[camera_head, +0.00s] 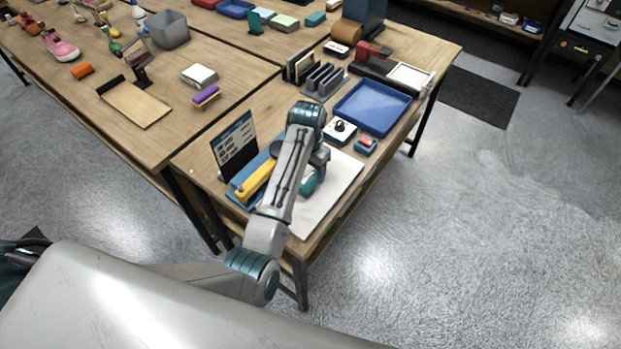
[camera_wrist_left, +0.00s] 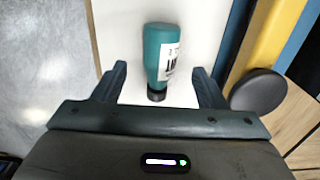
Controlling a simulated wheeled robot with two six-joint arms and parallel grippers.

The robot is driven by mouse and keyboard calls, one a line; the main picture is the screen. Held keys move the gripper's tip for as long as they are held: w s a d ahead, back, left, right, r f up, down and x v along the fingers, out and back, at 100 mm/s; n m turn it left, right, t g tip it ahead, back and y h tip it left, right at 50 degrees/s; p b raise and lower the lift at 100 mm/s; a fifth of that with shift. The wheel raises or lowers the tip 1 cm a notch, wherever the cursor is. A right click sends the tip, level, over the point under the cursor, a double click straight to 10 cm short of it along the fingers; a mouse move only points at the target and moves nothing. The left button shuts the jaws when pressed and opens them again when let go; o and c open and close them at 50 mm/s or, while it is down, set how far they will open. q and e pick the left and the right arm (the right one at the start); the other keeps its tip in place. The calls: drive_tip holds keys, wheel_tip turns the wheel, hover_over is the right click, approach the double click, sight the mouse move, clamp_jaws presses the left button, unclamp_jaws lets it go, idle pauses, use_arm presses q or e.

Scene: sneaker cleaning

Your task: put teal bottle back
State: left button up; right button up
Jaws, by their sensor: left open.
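The teal bottle (camera_wrist_left: 160,50) with a white label and a black cap is on the white mat in the left wrist view. My left gripper (camera_wrist_left: 159,72) is open, with one finger on either side of the bottle's cap end and a gap on both sides. In the head view my left gripper (camera_head: 320,157) is over the white mat (camera_head: 338,185), partly hidden by my arm. A teal patch beside the arm there looks like the bottle (camera_head: 308,184). My right gripper is not in view.
A yellow tool (camera_head: 257,180) lies on a blue board left of the mat, beside an upright dark sign (camera_head: 234,146). Behind are a blue tray (camera_head: 372,107), a black-and-white box with a knob (camera_head: 340,130) and grey slotted holders (camera_head: 322,80). Open floor lies right of the table.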

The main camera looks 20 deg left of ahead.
sight(310, 177)
use_arm(q)
drive_tip(key=shift+f, duration=0.25)
wheel_tip(310, 177, down, 4)
drive_tip(key=p, duration=0.2)
drive_tip(key=shift+w+p, duration=0.15)
drive_tip(key=shift+p, duration=0.15)
drive_tip(key=shift+f, duration=0.35)
drive_tip(key=c, duration=1.2)
drive_tip(key=shift+w+d+r, duration=0.1)
drive_tip(key=shift+w+r, duration=0.05)
drive_tip(key=shift+r, duration=0.05)
